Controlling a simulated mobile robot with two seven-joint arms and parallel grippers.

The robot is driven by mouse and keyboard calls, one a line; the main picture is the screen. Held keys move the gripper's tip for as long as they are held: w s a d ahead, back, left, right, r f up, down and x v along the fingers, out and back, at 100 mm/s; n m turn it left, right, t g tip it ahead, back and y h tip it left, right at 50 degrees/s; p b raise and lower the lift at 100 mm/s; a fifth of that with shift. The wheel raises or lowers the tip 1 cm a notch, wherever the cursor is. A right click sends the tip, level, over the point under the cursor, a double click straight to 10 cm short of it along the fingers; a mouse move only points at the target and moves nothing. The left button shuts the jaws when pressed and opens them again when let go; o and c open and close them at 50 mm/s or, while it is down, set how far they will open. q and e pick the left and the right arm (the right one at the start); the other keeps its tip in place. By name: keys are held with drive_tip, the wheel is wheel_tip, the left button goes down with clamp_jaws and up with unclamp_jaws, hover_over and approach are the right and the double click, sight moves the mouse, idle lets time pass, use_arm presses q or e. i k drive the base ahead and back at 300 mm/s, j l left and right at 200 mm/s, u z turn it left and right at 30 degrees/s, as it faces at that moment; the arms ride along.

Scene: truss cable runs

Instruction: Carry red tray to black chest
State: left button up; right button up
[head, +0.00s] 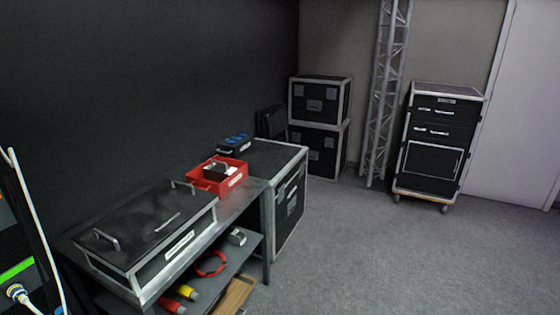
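The red tray (207,185) sits on the right end of a metal bench (245,195). It has a white label on its front and a small grey and dark item (217,168) inside. A large black chest with silver edges (290,200) stands on the floor against the bench's right end. A low black case with a flat lid and metal handles (150,225) covers the left part of the bench. I cannot tell which of these is the task's black chest. Neither of my grippers is in view.
A black box with blue sockets (234,144) is behind the tray. The bench's lower shelf holds a red cable loop (211,264) and connectors (187,292). Stacked cases (318,148), a truss (384,100) and a wheeled drawer case (434,148) stand behind. The floor at right is clear.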

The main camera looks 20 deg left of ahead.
sight(271, 159)
drive_tip(key=i+l+u, duration=0.1)
drive_tip(key=i, duration=1.2)
drive_tip(key=i+l+u, duration=0.1)
drive_tip(key=i+u, duration=0.35)
drive_tip(key=i+l+u, duration=0.25)
drive_tip(key=u, duration=0.25)
drive_tip(key=i+l+u, duration=0.25)
drive_tip(key=u, duration=0.15)
drive_tip(key=i+l+u, duration=0.2)
drive_tip(key=l+u, duration=0.2)
drive_tip(key=i+l+u, duration=0.15)
drive_tip(key=l+u, duration=0.2)
drive_tip(key=i+l+u, duration=0.1)
drive_tip(key=l+u, duration=0.5)
drive_tip(key=l, duration=0.3)
drive_tip(key=i, duration=0.05)
